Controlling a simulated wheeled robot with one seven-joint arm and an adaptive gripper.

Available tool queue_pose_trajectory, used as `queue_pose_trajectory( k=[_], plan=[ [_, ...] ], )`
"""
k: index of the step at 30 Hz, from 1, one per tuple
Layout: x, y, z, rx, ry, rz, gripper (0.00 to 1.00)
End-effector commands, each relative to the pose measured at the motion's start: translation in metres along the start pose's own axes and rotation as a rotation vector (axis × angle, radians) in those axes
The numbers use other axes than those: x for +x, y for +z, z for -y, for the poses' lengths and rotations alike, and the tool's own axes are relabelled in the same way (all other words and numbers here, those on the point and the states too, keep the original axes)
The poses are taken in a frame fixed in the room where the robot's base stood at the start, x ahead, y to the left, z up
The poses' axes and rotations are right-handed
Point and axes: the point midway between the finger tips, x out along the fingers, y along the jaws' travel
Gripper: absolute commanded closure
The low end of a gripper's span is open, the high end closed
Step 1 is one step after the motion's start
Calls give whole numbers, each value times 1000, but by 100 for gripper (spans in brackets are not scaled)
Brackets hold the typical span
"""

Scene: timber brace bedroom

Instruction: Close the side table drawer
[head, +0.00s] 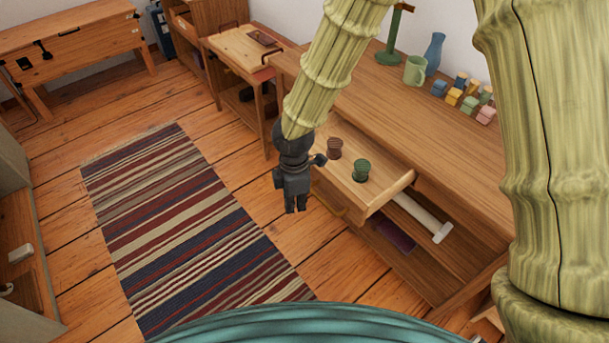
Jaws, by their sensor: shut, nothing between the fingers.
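The side table (400,125) is a long wooden piece along the right wall. Its drawer (388,190) is pulled out toward the room. A brown spool-like item (335,148) and a green one (361,171) stand inside it.
A green mug (415,70), a blue vase (434,52) and several coloured blocks (463,95) stand on the tabletop. A pale hammer-shaped item (425,220) and a purple book-like item (394,236) are below. A striped rug (190,230) covers open floor at left.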

Motion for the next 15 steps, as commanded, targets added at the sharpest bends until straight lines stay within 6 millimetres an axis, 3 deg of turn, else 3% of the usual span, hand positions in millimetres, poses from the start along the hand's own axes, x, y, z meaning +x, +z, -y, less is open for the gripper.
queue_pose_trajectory(
  k=[3, 9, 15],
  plan=[
    [-42, -6, -29, -193, 51, 108, 100],
    [-89, -11, -55, -373, 93, 239, 100],
    [-95, -10, -61, -415, 99, 273, 100]
  ],
)
